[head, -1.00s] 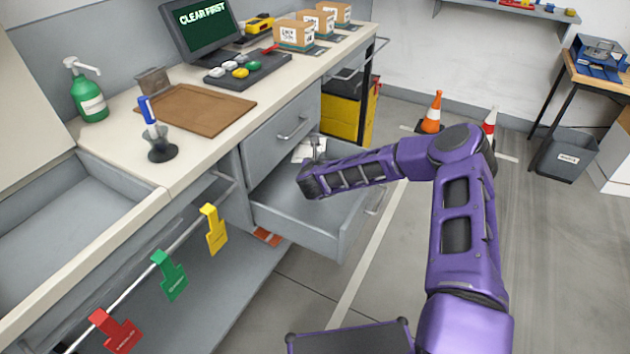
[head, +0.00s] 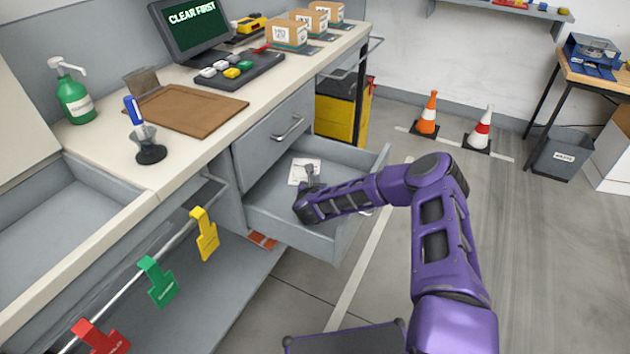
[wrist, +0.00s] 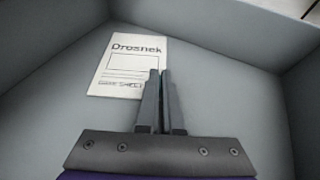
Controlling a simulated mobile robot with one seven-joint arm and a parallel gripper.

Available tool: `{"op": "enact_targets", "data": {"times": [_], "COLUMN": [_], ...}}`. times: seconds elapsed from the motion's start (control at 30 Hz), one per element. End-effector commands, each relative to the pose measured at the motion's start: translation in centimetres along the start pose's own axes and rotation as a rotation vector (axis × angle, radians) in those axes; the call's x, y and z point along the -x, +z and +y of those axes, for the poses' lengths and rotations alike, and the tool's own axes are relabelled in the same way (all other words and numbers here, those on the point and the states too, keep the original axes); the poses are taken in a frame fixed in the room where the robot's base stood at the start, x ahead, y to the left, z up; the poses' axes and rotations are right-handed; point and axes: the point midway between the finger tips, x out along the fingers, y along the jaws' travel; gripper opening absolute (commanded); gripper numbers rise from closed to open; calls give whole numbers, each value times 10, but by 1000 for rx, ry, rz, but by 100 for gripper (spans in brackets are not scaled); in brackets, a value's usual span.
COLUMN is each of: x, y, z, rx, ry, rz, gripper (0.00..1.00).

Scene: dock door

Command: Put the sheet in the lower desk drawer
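The sheet (head: 298,172) is a white paper printed "Drosnek", seen inside the open lower desk drawer (head: 285,222). In the wrist view the sheet (wrist: 125,62) shows its printed face, with the drawer's grey floor and walls around it. My gripper (head: 309,172) is inside the drawer at the sheet's right side. In the wrist view its fingers (wrist: 159,74) are nearly together at the sheet's right edge and appear shut on it. They hide part of that edge. Whether the sheet touches the drawer floor is hard to tell.
The upper drawer (head: 275,130) above is shut. The desktop holds a brown board (head: 190,108), a pen holder (head: 150,152) and a green pump bottle (head: 75,98). Coloured tags hang on a rail (head: 125,286) at the left. Traffic cones (head: 428,115) stand on the floor beyond.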

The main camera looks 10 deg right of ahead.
Motion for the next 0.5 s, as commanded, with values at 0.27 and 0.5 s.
{"op": "enact_targets", "data": {"times": [0.27,0.5], "x": [-1,-1], "y": [-2,-1], "z": [0,0], "rx": [0,0], "ry": [0,0], "rz": [0,0], "gripper": [0,33]}}
